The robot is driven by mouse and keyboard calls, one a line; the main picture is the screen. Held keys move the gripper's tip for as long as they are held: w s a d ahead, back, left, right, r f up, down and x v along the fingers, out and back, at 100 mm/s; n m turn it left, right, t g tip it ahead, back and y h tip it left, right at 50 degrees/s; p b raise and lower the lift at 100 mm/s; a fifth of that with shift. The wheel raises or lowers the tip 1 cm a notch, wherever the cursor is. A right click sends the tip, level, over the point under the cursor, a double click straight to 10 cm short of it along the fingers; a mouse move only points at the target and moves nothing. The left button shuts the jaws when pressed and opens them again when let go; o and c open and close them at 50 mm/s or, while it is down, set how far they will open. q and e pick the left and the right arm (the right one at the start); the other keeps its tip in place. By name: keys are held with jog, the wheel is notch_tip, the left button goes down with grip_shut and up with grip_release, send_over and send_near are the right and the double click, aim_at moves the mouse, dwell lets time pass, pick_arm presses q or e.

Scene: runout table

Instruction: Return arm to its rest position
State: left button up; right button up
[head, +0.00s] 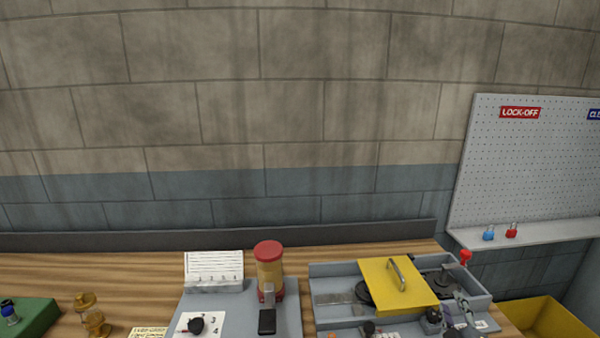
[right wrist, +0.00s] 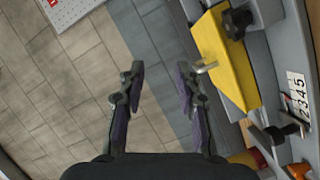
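My right gripper (right wrist: 158,85) is open in the right wrist view, its two dark fingers with purple pads well apart and nothing between them. The cover also shows in the head view (head: 385,283), tilted over the tray unit (head: 335,270). My left gripper is not in view.
A brass fitting (head: 91,315) and a green block (head: 35,314) are at the left. A yellow bin (head: 545,315) and a lock-off board (head: 530,165) are at the right.

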jog(key=s+a+f+m+g+y, duration=0.1)
jog(key=s+a+f+m+g, duration=0.3)
jog(key=s, duration=0.4)
jog(key=s+a+f+m+g+y, duration=0.1)
jog(key=s+a+f+g+y, duration=0.1)
jog(key=s+a+f+g, duration=0.4)
jog(key=s+a+f+m+g+y, duration=0.1)
jog(key=s+a+f+m+g, duration=0.2)
jog(key=s+f, duration=0.45)
jog(key=s+d+f+g, duration=0.1)
jog(key=s+d+f, duration=0.1)
jog(key=f, duration=1.1)
jog(key=s+d+f, duration=0.2)
jog(key=s+f, duration=0.1)
jog(key=f, duration=1)
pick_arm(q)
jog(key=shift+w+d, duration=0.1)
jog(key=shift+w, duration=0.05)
pick_arm(e)
jog(key=s+f+g, duration=0.1)
jog(key=s+f, duration=1.3)
jog(key=s, duration=0.3)
jog(key=shift+d+f+m, duration=0.25)
jog(key=shift+m, duration=0.05)
